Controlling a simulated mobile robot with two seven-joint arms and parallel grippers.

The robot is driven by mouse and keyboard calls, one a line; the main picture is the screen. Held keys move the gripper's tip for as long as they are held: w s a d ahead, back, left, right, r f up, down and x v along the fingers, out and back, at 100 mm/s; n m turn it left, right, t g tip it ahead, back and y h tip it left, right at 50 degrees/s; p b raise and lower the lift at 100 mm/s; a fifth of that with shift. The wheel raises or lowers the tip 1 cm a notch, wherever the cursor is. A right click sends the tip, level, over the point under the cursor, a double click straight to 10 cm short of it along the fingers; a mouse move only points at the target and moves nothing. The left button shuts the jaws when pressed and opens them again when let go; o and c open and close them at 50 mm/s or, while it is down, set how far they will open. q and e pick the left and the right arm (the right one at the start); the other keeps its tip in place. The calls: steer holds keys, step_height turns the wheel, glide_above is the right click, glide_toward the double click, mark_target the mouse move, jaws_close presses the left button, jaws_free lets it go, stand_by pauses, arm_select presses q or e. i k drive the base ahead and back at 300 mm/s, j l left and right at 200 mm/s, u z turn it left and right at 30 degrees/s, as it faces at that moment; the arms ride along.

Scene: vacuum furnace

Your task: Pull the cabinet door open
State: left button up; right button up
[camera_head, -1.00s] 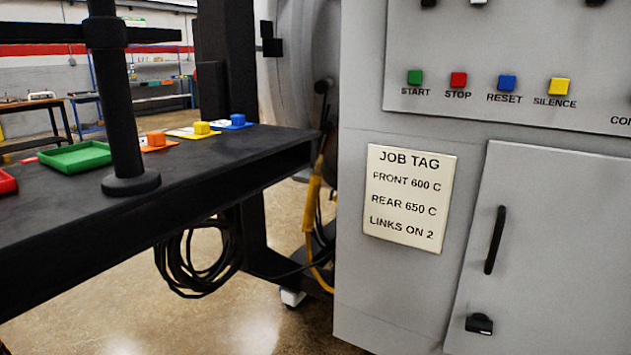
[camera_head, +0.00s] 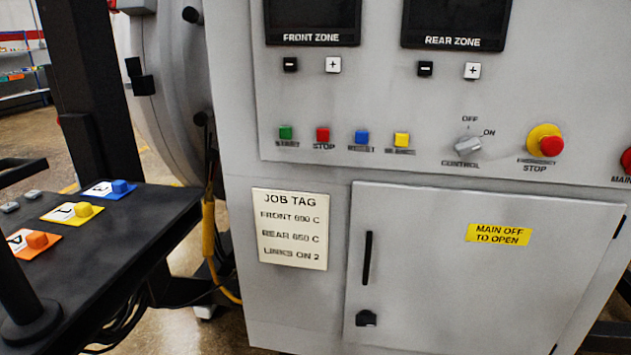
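The cabinet door (camera_head: 470,285) is a grey panel at the lower right of the grey control cabinet, and it looks shut. Its black vertical handle (camera_head: 367,258) is near its left edge. A small black latch (camera_head: 366,318) sits below the handle. A yellow label (camera_head: 498,234) on the door reads MAIN OFF TO OPEN. The control knob (camera_head: 467,145) above the door has OFF and ON marks. A red main control (camera_head: 626,160) is cut off at the right edge. Neither of my grippers shows in this view.
A job tag (camera_head: 290,228) is left of the door. Above are several coloured buttons (camera_head: 323,134) and a red emergency stop (camera_head: 551,145). A black table (camera_head: 130,230) with coloured blocks stands at left, with cables (camera_head: 208,235) between it and the cabinet.

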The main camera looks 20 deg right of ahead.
mark_target(440, 271)
steer(key=z, duration=1.55)
